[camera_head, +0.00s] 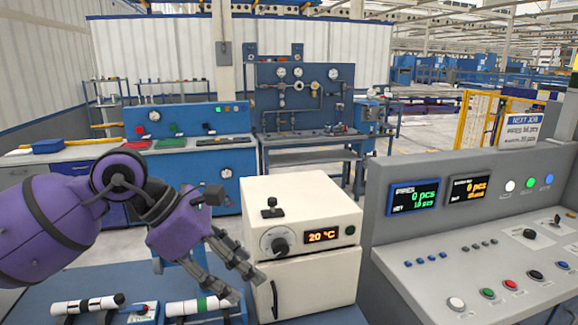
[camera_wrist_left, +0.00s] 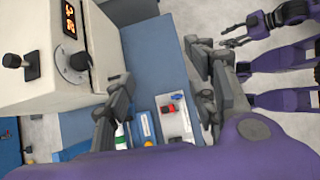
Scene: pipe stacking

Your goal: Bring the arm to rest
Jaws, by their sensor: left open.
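My left gripper (camera_head: 247,286) reaches in from the left, pointing down and right, in front of the cream oven-like box (camera_head: 302,200). Its fingers are apart and nothing shows between them; they also show in the left wrist view (camera_wrist_left: 157,66). A white pipe with black bands (camera_head: 88,304) lies at the lower left of the blue bench (camera_head: 130,282). A white pipe with a green band (camera_head: 202,306) lies below my left gripper, apart from it. My right gripper (camera_wrist_left: 230,36) shows small at the upper right of the left wrist view, its fingers apart and empty.
A white tray with a red part (camera_wrist_left: 174,114) shows in the left wrist view. A grey control console (camera_head: 480,260) stands right of the box. Open blue surface (camera_wrist_left: 158,58) lies beside the box.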

